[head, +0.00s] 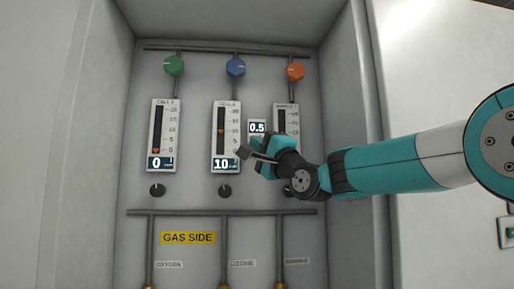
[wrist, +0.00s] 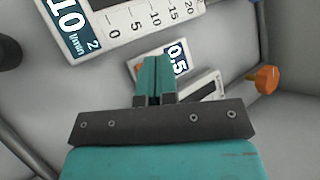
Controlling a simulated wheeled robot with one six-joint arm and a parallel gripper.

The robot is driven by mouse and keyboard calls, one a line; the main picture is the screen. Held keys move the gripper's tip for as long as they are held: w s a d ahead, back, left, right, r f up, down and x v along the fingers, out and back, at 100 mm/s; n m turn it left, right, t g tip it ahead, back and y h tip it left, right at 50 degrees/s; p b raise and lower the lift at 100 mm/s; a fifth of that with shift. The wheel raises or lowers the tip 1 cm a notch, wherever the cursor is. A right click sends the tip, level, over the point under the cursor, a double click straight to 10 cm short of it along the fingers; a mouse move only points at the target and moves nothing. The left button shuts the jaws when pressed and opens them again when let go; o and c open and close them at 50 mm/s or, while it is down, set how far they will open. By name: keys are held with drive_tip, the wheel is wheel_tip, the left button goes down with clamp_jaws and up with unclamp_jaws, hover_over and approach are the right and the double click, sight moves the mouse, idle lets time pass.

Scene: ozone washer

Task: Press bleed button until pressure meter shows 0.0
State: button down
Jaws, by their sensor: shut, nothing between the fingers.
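The small meter reading 0.5 (head: 257,127) sits on the back panel between the middle and right gauges. It also shows in the wrist view (wrist: 177,58), just right of my fingertips. My gripper (head: 244,152) is shut and empty, in front of the panel just below that display. In the wrist view my closed fingers (wrist: 155,62) overlap the left part of the meter's small plate. I cannot clearly make out a bleed button; my fingers hide part of that plate. I cannot tell whether the fingertips touch it.
The left gauge (head: 163,135) reads 0 and the middle gauge (head: 226,137) reads 10. Green (head: 174,65), blue (head: 235,67) and orange (head: 295,71) knobs stand above. Black knobs (head: 157,190) sit below. Side walls enclose the recess; my arm enters from the right.

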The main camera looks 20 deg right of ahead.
drive_tip(key=shift+s+a+b, duration=0.2)
drive_tip(key=shift+s+b, duration=0.3)
drive_tip(key=shift+s, duration=0.6)
drive_tip(key=shift+s+a+b, duration=0.15)
drive_tip(key=shift+s+b, duration=0.3)
drive_tip(key=shift+s, duration=0.65)
drive_tip(key=shift+f, duration=0.1)
drive_tip(key=s+a+f+n+g+h+b, duration=0.1)
drive_tip(key=s+a+f+n+g, duration=0.2)
drive_tip(key=f, duration=0.6)
drive_tip(key=s+a+f+n+g+h, duration=0.1)
drive_tip(key=s+f+n+g, duration=0.35)
drive_tip(key=f, duration=0.45)
drive_tip(key=s+a+f+n+g+b, duration=0.1)
drive_tip(key=s+a+f+n+g, duration=0.3)
drive_tip(key=f, duration=0.6)
drive_tip(key=s+d+f+n+g+h, duration=0.2)
drive_tip(key=s+f+g, duration=0.3)
drive_tip(key=s+f, duration=0.3)
drive_tip(key=s+d+f+n+g+h, duration=0.2)
drive_tip(key=s+f+n+g, duration=0.3)
drive_tip(key=s+f, duration=0.3)
drive_tip(key=s+d, duration=0.1)
drive_tip(key=s, duration=0.3)
drive_tip(key=shift+d+f+g+b, duration=0.15)
drive_tip(key=shift+f+g+b, duration=0.2)
drive_tip(key=shift+f, duration=0.05)
drive_tip(key=shift+w, duration=0.1)
